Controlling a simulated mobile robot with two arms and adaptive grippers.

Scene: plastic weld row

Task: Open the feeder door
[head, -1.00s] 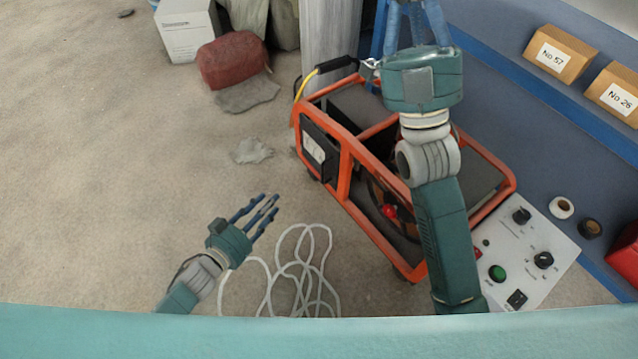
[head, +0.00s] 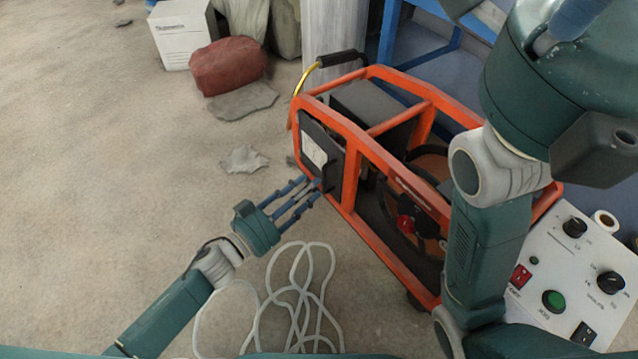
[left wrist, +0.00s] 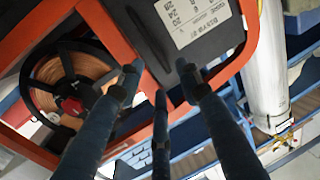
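The feeder is an orange-framed machine (head: 350,130) on the floor. A dark panel with a white label (head: 321,153) is on its near left corner; this looks like the door and appears shut. The panel also shows in the left wrist view (left wrist: 165,50), beside a copper-coloured wire reel (left wrist: 72,80). My left gripper (head: 308,186) has its fingers extended and apart, empty, just in front of the panel's lower edge. Whether a fingertip touches it I cannot tell. My right gripper (head: 575,22) is at the top right, partly cut off, its fingertips out of view.
A white cable (head: 298,290) lies coiled on the floor below my left gripper. A control box with knobs (head: 565,275) stands at the lower right. A red bag (head: 228,66) and a white box (head: 182,38) lie at the back left. The left floor is clear.

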